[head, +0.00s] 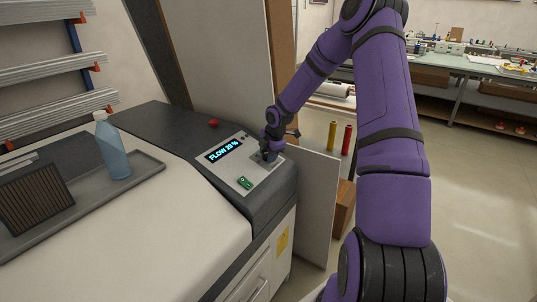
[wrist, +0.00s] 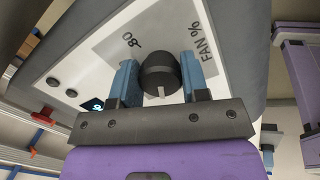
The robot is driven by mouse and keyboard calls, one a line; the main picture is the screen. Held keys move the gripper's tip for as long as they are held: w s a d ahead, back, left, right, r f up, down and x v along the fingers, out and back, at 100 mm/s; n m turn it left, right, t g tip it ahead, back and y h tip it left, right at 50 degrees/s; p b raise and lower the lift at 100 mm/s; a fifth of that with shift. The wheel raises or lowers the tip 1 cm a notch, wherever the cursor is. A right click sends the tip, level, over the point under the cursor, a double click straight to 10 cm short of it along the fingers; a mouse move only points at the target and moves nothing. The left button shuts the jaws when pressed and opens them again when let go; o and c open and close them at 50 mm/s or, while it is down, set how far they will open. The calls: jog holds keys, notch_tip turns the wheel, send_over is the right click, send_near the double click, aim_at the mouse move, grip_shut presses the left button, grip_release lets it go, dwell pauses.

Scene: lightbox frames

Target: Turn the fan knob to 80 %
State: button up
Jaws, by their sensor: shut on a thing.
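The black round fan knob (wrist: 158,68) sits on a light grey panel (wrist: 105,50) marked "FAN %" and "80". A white pointer line on the knob points toward the bottom of the wrist picture, away from the "80" at upper left. My gripper (wrist: 160,75) is shut on the knob, one blue finger on each side. In the head view my gripper (head: 269,150) is down at the panel's right part and mostly hides the knob. A display (head: 223,149) beside it shows blue text "FLOW" with a percentage, seemingly in the twenties.
A green switch (head: 244,183) lies at the panel's front and a red button (head: 213,123) behind it. A blue bottle (head: 112,147) and a dark ribbed filter (head: 37,197) stand on a grey tray (head: 150,166) at left. Red and yellow rolls stand right of the machine.

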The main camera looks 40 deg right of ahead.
jog(key=m, duration=1)
jog(key=shift+s+m+g, duration=0.1)
jog(key=shift+m+g, duration=0.3)
jog(key=m, duration=0.3)
jog(key=shift+m, duration=0.3)
jog(key=m, duration=0.3)
jog(key=shift+a+y, duration=0.1)
jog(key=shift+y, duration=0.2)
jog(key=m, duration=1)
jog(key=shift+y, duration=0.3)
jog(key=shift+m, duration=0.3)
jog(key=o, duration=0.9)
jog(key=shift+r, duration=0.1)
